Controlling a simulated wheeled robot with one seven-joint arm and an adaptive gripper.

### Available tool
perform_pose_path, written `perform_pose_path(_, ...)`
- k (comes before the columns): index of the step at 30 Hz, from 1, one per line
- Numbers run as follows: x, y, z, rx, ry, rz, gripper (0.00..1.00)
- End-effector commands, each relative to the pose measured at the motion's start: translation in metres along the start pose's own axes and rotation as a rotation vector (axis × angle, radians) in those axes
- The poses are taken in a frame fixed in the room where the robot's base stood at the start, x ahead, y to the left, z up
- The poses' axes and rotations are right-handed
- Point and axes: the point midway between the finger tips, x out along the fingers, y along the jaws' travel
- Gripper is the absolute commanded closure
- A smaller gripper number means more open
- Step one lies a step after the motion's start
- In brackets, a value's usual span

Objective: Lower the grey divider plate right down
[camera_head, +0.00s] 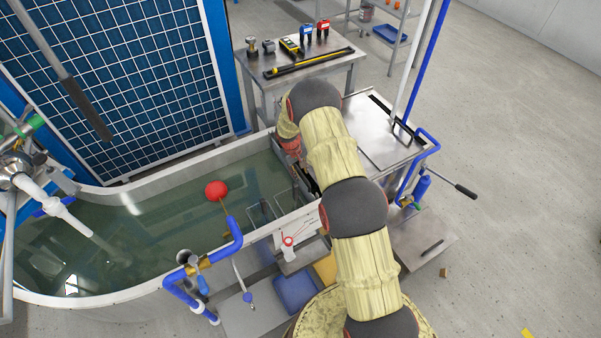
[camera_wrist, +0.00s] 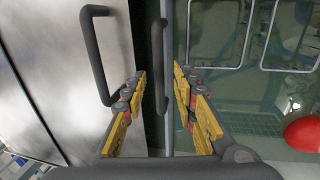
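In the wrist view my gripper (camera_wrist: 159,78) is open, with its yellow-padded fingers apart. A narrow upright grey plate edge with a dark bar handle (camera_wrist: 158,50) shows in the gap between and beyond the fingertips; it appears to be the grey divider plate. I see no clear contact between fingers and handle. The plate stands between a steel top on the left and the water on the right, seen nearly edge-on, so its height is hard to judge. In the head view my arm covers most of this spot, and my gripper (camera_head: 291,150) shows only partly at the tank's right end.
A second dark handle (camera_wrist: 98,55) sits on the steel top, close left of my gripper. Wire loops (camera_wrist: 218,35) stand over the water to the right. A red float ball (camera_head: 216,190) is in the tank (camera_head: 160,157). A tool table (camera_head: 303,65) stands behind.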

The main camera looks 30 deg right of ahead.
Motion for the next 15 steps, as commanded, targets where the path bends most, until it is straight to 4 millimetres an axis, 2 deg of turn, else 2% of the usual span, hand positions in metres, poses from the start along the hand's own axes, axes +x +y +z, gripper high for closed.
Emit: perform_pose_path(15, -0.094, 0.000, -0.001, -0.001, 0.002, 0.001, 0.72)
